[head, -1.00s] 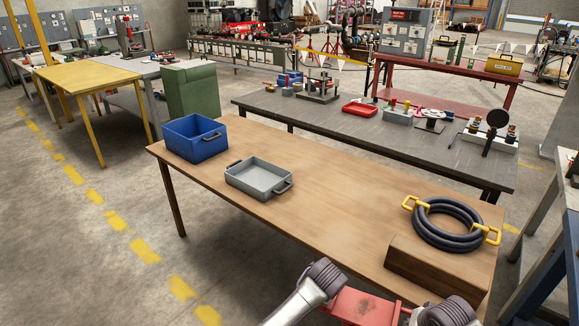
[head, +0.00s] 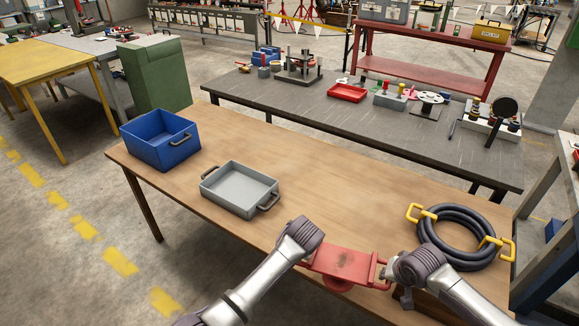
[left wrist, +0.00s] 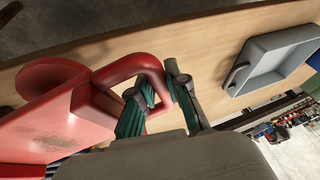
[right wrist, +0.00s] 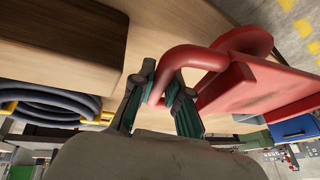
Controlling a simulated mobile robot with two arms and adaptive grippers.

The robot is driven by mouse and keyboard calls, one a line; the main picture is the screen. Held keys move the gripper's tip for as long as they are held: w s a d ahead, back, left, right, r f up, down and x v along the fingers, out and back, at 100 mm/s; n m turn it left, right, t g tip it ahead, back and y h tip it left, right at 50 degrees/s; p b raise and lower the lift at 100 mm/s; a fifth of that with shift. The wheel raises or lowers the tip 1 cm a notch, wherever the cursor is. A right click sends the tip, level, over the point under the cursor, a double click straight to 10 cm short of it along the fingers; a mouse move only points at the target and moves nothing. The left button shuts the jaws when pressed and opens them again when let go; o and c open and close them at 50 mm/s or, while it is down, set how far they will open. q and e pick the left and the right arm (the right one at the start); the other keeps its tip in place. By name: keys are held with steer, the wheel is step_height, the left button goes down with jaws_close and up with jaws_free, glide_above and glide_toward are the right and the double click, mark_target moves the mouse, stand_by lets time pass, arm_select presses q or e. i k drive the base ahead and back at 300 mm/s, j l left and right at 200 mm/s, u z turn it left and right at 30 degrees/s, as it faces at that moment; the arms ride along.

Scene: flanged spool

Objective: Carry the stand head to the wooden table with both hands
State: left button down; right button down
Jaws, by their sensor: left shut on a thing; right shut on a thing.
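The red stand head (head: 345,265) is a flat worn plate with a loop handle at each end and a round part below. It is held over the near edge of the wooden table (head: 300,205). My left gripper (head: 304,258) is shut on its left handle, seen close in the left wrist view (left wrist: 152,75). My right gripper (head: 388,270) is shut on its right handle, seen in the right wrist view (right wrist: 190,58). The stand head (right wrist: 260,85) looks about level. The gap between it and the tabletop cannot be told.
On the wooden table stand a blue bin (head: 160,142) and a grey tray (head: 240,188) at the left. A coiled dark hose with yellow handles (head: 458,238) lies at the right, by a wooden block (right wrist: 65,45). The middle of the tabletop is clear.

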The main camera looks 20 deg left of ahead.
mark_target(356, 208)
steer(key=i, duration=1.15)
